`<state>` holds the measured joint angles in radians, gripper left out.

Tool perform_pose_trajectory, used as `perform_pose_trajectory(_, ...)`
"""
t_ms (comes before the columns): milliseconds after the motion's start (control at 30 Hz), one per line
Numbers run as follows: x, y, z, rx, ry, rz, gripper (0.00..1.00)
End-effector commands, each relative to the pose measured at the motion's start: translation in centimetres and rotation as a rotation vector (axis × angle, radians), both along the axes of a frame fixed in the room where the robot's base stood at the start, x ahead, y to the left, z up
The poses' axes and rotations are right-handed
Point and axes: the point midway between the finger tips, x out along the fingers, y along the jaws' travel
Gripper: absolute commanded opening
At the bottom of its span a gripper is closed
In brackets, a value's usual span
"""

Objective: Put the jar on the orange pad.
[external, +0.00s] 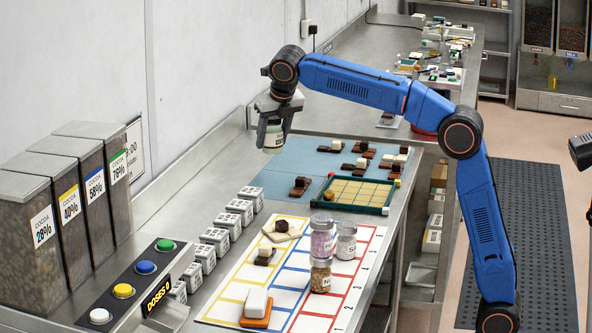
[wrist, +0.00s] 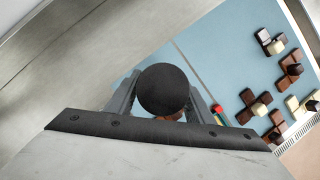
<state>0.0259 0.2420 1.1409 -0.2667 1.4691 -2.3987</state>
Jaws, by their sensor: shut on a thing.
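My gripper (external: 274,122) is shut on a jar (external: 273,139) with a pale label, held in the air above the far left side of the bench. In the wrist view, the jar's dark round lid (wrist: 163,90) shows between my gripper's fingers (wrist: 164,104). The jar looks about upright, and its body is mostly hidden under the lid there. The orange pad (external: 254,323) lies at the near end of the white grid sheet, well away from the jar. A white block (external: 257,300) appears to rest on the pad.
Three other jars stand on the grid sheet: a purple one (external: 322,237), a grey one (external: 346,241) and a nut-filled one (external: 320,275). A green-rimmed tray (external: 355,193) and chocolate pieces on a blue mat (external: 281,180) lie behind. Small boxes (external: 214,242) line the left.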

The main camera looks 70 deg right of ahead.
Motion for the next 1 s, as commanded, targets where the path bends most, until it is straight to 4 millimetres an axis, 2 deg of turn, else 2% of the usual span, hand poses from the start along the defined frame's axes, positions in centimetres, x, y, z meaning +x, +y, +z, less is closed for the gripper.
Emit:
perform_pose_trajectory(167,1.0,4.1,0.4,0.0,0.0,0.048,0.18)
perform_pose_trajectory(533,2.3,18.5,1.8,-0.003,-0.001,0.209,0.18)
perform_pose_trajectory(767,1.5,27.7,2.5,-0.004,-0.001,0.311,0.18)
perform_pose_trajectory(1000,-0.5,37.3,3.2,-0.004,-0.001,0.415,0.18)
